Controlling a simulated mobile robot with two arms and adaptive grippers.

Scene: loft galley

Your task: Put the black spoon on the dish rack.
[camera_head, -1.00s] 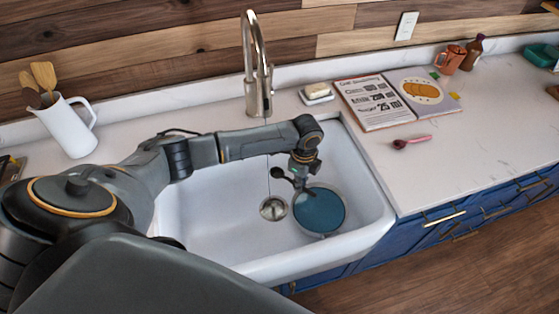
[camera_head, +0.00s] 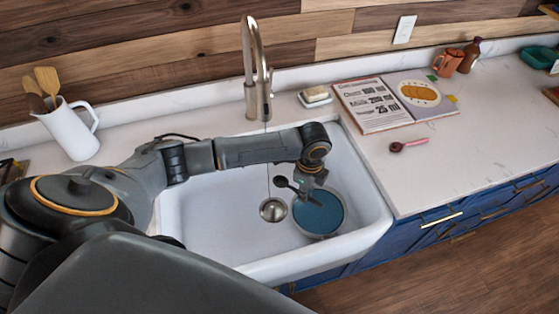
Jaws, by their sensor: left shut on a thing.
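The black spoon (camera_head: 283,182) is in the jaws of my left gripper (camera_head: 304,184), which is shut on it. Its dark round end sticks out to the left of the gripper, above the white sink basin. A blue round dish (camera_head: 320,214) lies in the sink just below and right of the gripper. Whether the spoon touches this dish cannot be told. No dish rack shows clearly in this view. My right gripper is not in view.
A tall faucet (camera_head: 256,75) stands behind the sink, near my forearm. A soap dish (camera_head: 315,98), an open magazine (camera_head: 376,104) and a pink-handled utensil (camera_head: 411,144) lie right of it. A white pitcher (camera_head: 69,130) stands at left. The right counter has free room.

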